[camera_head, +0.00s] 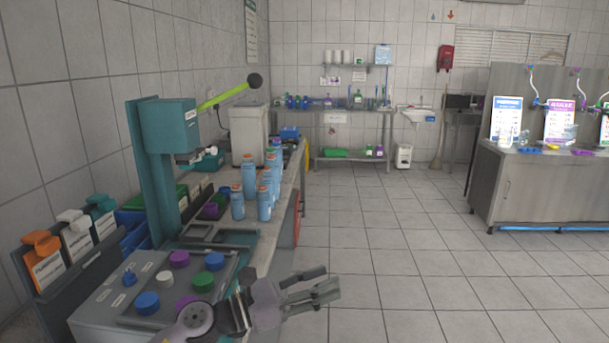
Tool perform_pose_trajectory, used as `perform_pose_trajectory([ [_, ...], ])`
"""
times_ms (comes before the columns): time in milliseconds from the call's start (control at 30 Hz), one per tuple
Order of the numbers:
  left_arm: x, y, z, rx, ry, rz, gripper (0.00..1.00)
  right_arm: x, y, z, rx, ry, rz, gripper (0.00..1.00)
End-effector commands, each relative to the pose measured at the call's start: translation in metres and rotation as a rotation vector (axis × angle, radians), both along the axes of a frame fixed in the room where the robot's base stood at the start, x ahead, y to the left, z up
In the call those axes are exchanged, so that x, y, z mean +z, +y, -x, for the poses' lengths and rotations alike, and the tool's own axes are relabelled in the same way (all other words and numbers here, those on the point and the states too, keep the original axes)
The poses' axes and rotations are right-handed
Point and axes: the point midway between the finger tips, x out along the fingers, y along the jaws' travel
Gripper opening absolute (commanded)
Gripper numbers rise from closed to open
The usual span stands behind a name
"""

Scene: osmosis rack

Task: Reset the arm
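My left gripper (331,280) is in the lower middle of the head view, to the right of the grey control panel and in front of the bench edge. Its fingers are apart, with nothing between them. The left arm's wrist (195,319) covers the panel's near right corner. A teal press (170,128) stands at the left on the bench. Its yellow-green lever (225,97) with a black knob (255,80) slopes up to the right, apart from my gripper. My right gripper is not in view.
The control panel (110,302) carries several coloured round caps. Blue bottles (250,177) stand in a group on the bench (262,226). Open tiled floor (400,240) lies to the right.

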Motion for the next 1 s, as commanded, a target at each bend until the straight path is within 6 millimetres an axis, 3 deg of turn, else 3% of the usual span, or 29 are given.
perform_pose_trajectory([
  [67, 0.009, 0.010, 0.002, 0.109, 0.221, 0.278, 0.40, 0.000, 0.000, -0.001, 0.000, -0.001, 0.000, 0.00],
  [167, 0.005, 0.045, -0.003, 0.261, 0.522, 0.622, 0.40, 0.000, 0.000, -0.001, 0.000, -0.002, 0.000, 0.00],
  [267, -0.025, 0.092, -0.002, 0.426, 0.833, 0.956, 0.40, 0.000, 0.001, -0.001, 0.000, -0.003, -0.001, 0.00],
  [367, -0.078, 0.141, 0.015, 0.611, 1.136, 1.278, 0.40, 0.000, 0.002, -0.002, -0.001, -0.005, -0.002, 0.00],
  [467, -0.136, 0.178, 0.049, 0.799, 1.391, 1.554, 0.40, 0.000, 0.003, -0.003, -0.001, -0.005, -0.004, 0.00],
  [600, -0.205, 0.211, 0.117, 1.067, 1.659, 1.870, 0.40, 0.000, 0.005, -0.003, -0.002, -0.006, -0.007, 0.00],
  [800, -0.255, 0.227, 0.201, 1.374, 1.848, 2.134, 0.40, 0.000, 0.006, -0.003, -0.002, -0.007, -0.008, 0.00],
  [833, -0.260, 0.228, 0.212, -1.374, -1.814, -2.102, 0.40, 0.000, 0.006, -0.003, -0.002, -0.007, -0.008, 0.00],
  [1000, -0.277, 0.232, 0.267, -1.367, -1.631, -1.933, 0.40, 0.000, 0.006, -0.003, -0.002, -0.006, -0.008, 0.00],
])
